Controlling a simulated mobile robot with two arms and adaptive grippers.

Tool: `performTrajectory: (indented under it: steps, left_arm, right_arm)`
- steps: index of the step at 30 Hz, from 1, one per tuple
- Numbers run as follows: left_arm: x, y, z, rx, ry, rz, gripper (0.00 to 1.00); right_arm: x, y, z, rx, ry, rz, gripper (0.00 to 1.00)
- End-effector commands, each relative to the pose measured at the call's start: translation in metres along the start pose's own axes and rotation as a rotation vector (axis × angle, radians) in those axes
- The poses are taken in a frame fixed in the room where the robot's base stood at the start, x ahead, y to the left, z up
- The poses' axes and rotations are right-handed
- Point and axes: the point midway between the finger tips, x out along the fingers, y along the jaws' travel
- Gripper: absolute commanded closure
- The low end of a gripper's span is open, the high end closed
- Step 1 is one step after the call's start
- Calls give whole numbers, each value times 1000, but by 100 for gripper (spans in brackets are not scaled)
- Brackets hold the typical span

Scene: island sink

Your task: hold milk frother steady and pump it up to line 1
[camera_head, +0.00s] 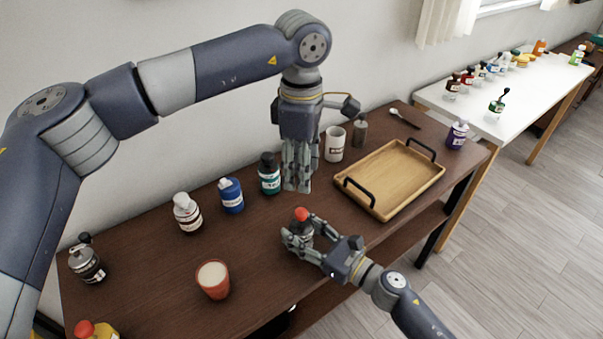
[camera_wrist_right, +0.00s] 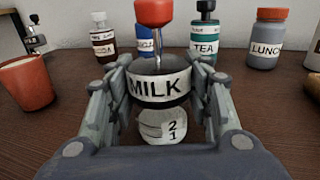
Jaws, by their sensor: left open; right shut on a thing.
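The milk frother (camera_head: 301,215) has a red knob on top and stands near the front edge of the brown table. In the right wrist view, the frother (camera_wrist_right: 160,88) is upright, with a MILK label and the marks 2 and 1 on its clear lower part. My right gripper (camera_head: 298,236) is shut around its body, a finger on each side. My left gripper (camera_head: 297,187) is open and empty, fingers pointing down, above and behind the red knob and apart from it. The liquid level inside the frother is not clear.
An orange cup (camera_head: 213,280) stands to the left. A wooden tray (camera_head: 392,178) with black handles lies to the right. A white mug (camera_head: 335,145) is near the wall.

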Motion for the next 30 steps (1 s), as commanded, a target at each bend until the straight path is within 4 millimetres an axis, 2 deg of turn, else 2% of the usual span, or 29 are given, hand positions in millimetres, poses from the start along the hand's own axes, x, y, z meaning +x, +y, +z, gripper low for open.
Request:
performTrajectory:
  steps: [14,15,17,18,30]
  left_arm:
    - [0,0,0,1,-1,0,55]
    - [0,0,0,1,-1,0,55]
    - [0,0,0,1,-1,0,55]
    - [0,0,0,1,-1,0,55]
    - [0,0,0,1,-1,0,55]
  right_arm:
    - [0,0,0,0,0,0,80]
    - [0,0,0,0,0,0,47]
    - [0,0,0,0,0,0,33]
    - [0,0,0,0,0,0,30]
    - [-5,0,-1,0,1,-1,30]
